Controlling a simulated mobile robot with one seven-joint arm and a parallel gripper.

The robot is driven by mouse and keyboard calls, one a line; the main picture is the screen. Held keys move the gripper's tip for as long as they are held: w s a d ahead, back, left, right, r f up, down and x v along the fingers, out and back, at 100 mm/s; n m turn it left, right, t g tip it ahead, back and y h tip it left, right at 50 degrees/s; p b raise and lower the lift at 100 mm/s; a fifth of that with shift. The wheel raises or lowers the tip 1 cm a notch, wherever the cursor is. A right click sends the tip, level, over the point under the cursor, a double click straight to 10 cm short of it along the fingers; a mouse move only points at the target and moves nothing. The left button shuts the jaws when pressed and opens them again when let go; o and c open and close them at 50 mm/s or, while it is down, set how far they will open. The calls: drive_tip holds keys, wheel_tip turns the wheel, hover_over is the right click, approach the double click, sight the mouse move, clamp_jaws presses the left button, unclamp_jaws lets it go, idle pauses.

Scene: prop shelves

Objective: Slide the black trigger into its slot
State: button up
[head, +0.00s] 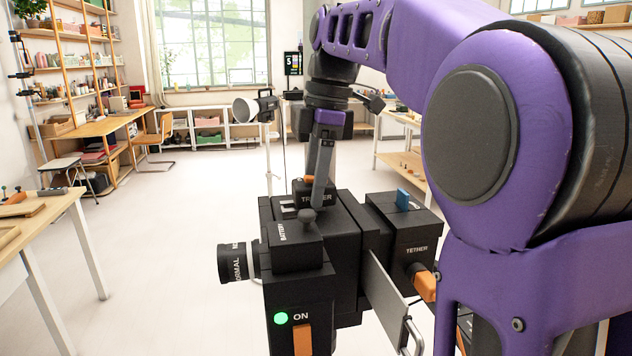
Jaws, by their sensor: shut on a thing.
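The black trigger (301,194), with lettering partly covered by my finger and a small orange part on top, is at the top of a black camera-like device (345,222). My gripper (318,200) reaches down from above and is shut on the trigger. One grey finger crosses in front of it and hides part of it. The trigger is low over the device's top; I cannot tell whether it touches. A white marking shows on the top just left of the trigger. The slot itself is hidden or too small to make out.
The device has a lens (236,263) at left, a raised battery block (293,245) in front and a tether block (405,232) with a blue tab at right. A grey plate (388,297) with a handle sticks out low. A wooden table (50,222) stands at left; the floor between is clear.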

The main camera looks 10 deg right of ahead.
drive_tip(key=shift+a, duration=1.3)
idle(1.6)
drive_tip(key=o, duration=1.5)
drive_tip(key=shift+r, duration=0.1)
drive_tip(key=shift+d+r, duration=0.2)
drive_tip(key=shift+r, duration=1)
drive_tip(key=shift+d+r, duration=0.2)
drive_tip(key=shift+r, duration=1.05)
drive_tip(key=shift+d+r, duration=0.2)
drive_tip(key=shift+r, duration=1)
